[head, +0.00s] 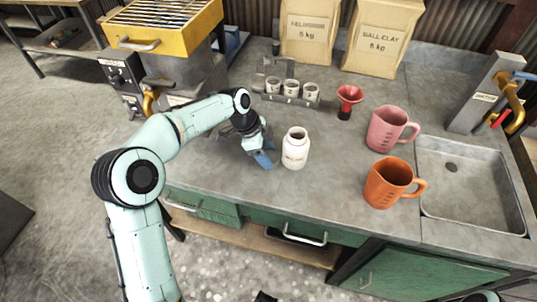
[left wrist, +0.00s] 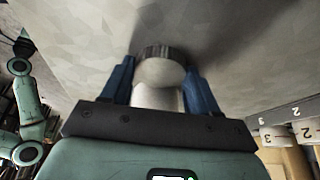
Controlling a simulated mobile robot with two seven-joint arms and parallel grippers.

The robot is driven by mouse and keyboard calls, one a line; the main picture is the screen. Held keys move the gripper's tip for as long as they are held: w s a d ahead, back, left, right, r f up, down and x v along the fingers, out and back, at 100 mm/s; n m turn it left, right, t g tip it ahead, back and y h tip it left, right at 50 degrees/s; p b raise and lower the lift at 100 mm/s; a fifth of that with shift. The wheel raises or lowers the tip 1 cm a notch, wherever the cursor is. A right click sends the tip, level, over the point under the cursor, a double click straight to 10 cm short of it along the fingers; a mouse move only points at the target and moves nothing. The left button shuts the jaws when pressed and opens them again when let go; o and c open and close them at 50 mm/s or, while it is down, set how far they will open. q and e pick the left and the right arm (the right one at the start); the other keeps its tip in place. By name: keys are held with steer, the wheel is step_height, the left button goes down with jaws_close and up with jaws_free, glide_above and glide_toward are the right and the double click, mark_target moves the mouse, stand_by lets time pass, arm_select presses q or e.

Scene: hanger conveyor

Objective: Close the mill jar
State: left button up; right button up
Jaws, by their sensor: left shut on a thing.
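The mill jar, a white jar (head: 295,148), stands upright on the bench in the middle of the head view, and its mouth looks open. My left gripper (head: 264,160) is low over the bench just left of the jar, with a small gap between them. In the left wrist view my left gripper (left wrist: 160,80) is shut on a round white piece with a dark ridged rim, which looks like the jar's lid (left wrist: 160,53). In the head view the gripper hides this piece. Only a dark bit at the bottom edge may belong to my right gripper.
A rack (head: 262,98) with several numbered cups and a red funnel (head: 348,97) stand behind the jar. A pink jug (head: 386,130) and an orange jug (head: 388,184) stand to the right, before the sink (head: 465,165). The bench in front of the jar is clear.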

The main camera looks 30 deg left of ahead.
arm_select(q)
step_height(320, 180, up, 20)
steer(key=p, duration=0.4)
stand_by(0.3)
